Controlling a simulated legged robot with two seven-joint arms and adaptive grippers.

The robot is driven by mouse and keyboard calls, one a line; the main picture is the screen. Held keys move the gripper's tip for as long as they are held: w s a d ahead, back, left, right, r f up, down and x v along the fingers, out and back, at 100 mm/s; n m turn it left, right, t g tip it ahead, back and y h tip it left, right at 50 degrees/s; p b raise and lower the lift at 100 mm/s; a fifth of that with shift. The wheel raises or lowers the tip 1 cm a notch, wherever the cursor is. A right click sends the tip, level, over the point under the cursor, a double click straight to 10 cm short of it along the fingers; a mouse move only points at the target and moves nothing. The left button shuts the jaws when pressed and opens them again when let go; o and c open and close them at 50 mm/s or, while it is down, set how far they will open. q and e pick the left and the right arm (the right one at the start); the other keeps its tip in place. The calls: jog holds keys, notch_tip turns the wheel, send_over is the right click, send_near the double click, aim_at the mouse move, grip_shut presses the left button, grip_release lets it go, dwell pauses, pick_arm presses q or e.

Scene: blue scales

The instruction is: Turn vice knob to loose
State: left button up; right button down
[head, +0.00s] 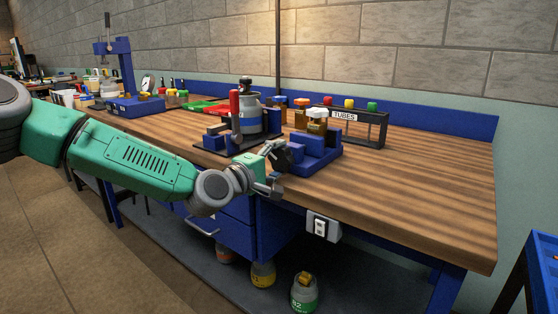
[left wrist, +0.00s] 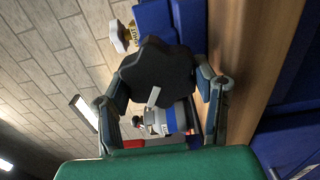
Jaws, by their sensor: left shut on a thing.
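The blue vice (head: 318,160) stands at the front edge of the wooden workbench (head: 400,190). A small gold and white-capped item (head: 317,121) sits at its top. My left gripper (head: 276,168) is at the vice's front left side. In the left wrist view, my left gripper (left wrist: 161,82) is shut on the dark lobed vice knob (left wrist: 155,70), with one finger on each side. A pale bar-shaped mark (left wrist: 154,97) shows at the knob's lower edge. In the head view the gripper mostly hides the knob. My right gripper is in neither view.
A grey canister (head: 250,112) with a blue band and a red-handled tool (head: 234,105) stand left of the vice. A "TUBES" rack (head: 345,116) is behind it. The bench's right part is clear. A socket box (head: 321,227) hangs below the front edge.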

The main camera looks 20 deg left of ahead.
pick_arm(q)
jog(key=shift+a+f, duration=0.1)
jog(key=shift+f, duration=0.2)
jog(key=o, duration=1.2)
